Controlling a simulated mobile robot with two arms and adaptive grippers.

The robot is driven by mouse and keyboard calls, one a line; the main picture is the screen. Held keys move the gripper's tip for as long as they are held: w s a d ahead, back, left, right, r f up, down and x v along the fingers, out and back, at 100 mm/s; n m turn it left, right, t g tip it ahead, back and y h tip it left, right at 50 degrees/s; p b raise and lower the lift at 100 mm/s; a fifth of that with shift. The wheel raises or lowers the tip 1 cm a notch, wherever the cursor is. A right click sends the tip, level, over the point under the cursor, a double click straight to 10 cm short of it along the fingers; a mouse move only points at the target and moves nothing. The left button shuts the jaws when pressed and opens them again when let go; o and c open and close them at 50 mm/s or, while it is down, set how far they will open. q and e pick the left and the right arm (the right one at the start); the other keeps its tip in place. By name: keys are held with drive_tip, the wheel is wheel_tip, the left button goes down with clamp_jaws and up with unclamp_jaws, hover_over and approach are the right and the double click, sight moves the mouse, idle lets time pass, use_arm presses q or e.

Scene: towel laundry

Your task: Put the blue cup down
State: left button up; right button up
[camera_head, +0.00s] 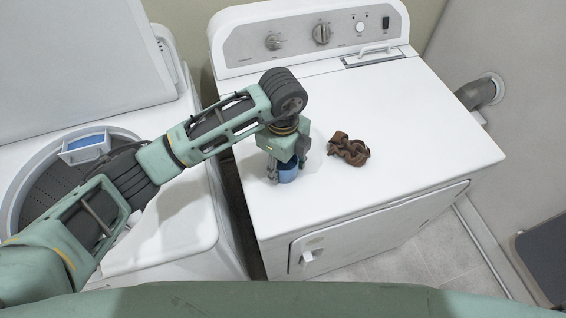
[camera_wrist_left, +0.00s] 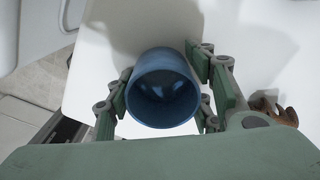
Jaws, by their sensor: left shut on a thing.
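The blue cup (camera_head: 288,172) is at the left part of the dryer's white top (camera_head: 420,130), near its front left edge. It also shows in the left wrist view (camera_wrist_left: 162,62), where I look down into its open mouth. My left gripper (camera_head: 286,168) points down from above and is shut on the cup, with a finger on each side of it (camera_wrist_left: 165,95). The cup looks upright. I cannot tell for sure whether its base touches the dryer top. My right gripper is not in view.
A brown crumpled or knotted object (camera_head: 348,149) lies on the dryer top right of the cup. The dryer's control panel (camera_head: 315,36) stands at the back. The open washer (camera_head: 180,225) is on the left, across a narrow gap. The dryer top's right side is clear.

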use_arm(q)
drive_tip(key=o, duration=1.1)
drive_tip(key=shift+r, duration=0.1)
wheel_tip(320, 180, up, 12)
drive_tip(key=b, duration=0.2)
drive_tip(key=shift+b, duration=0.3)
